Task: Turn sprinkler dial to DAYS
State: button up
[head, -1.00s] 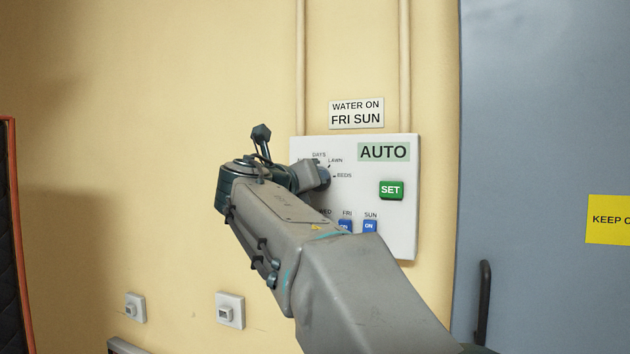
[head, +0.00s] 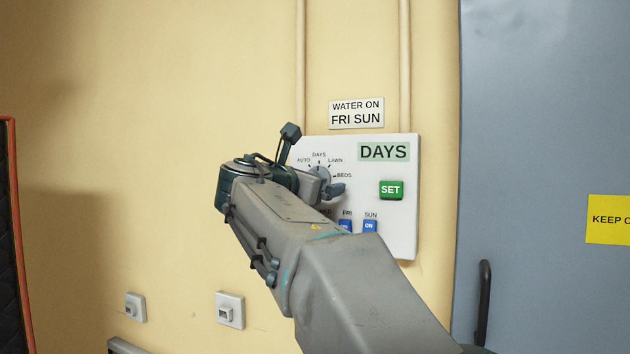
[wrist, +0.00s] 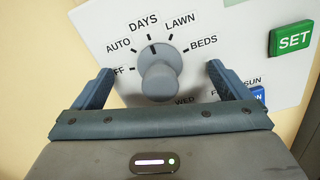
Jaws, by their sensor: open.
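The grey sprinkler dial (head: 321,176) is on a white control panel (head: 402,228). In the wrist view the dial (wrist: 160,75) has its pointer line up at DAYS, between AUTO and LAWN. The panel's display (head: 384,152) reads DAYS. My gripper (wrist: 158,70) is open, with one dark finger on each side of the dial and a visible gap to the knob on both sides. In the head view my gripper (head: 312,160) is at the dial, and my arm hides the panel's lower left.
A green SET button (head: 391,190) is right of the dial. Blue FRI (head: 345,226) and SUN (head: 370,226) switches sit below. A sign (head: 356,113) above reads WATER ON FRI SUN. A grey door (head: 540,120) stands to the right.

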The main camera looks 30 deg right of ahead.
jog(key=b+v, duration=0.1)
jog(key=v, duration=0.6)
dwell(0.5)
dwell(0.3)
